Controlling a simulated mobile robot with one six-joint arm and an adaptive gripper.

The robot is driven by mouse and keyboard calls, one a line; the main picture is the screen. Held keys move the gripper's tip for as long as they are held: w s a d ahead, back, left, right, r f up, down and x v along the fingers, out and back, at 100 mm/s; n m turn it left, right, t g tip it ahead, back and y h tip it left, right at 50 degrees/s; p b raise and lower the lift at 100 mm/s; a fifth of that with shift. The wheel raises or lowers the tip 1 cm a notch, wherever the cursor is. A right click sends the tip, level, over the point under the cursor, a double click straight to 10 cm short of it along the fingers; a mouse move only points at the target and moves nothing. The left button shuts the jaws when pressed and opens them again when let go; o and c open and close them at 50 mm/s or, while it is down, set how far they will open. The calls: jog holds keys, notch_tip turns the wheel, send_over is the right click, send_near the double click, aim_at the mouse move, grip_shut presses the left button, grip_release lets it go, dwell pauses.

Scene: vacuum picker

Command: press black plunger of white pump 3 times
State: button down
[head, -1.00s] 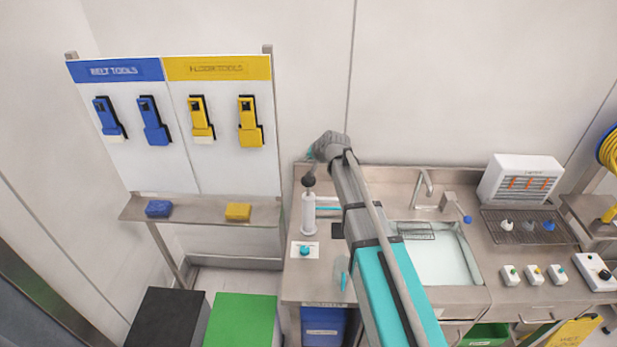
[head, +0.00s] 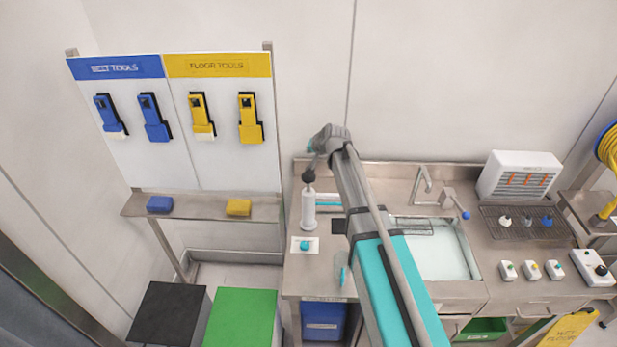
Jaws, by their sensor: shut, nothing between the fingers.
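The white pump (head: 308,209) stands upright on the left part of the steel counter. The gripper appears shut and empty.
A white card with a teal knob (head: 305,245) lies in front of the pump. A clear teal-tinted item (head: 342,268) is near the counter's front edge. The sink (head: 440,263) and tap (head: 420,186) are to the right. A tool board (head: 172,125) stands left.

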jog(key=shift+f+b, duration=4)
jog(key=shift+f, duration=0.2)
